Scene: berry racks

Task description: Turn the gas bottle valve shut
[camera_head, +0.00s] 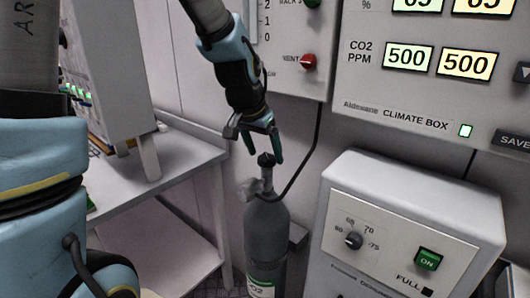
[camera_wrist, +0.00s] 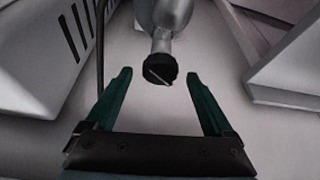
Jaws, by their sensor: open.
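A grey gas bottle (camera_head: 267,235) stands upright on the floor near the wall, with a green label low on its body. Its black valve knob (camera_head: 266,159) sits on top, above a pale side fitting with a dark hose. My gripper (camera_head: 262,146) is just above the knob, pointing down, with its green fingers open. In the wrist view the knob (camera_wrist: 160,70) lies beyond and between the open fingertips (camera_wrist: 160,76), with a light pointer line across its dark face. I cannot tell whether a finger touches it.
A climate box panel (camera_head: 400,130) with displays hangs on the wall at upper right. A white unit (camera_head: 400,225) with a dial and green ON button stands right of the bottle. A white table (camera_head: 190,155) is at left. A red vent knob (camera_head: 309,61) is on the wall above.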

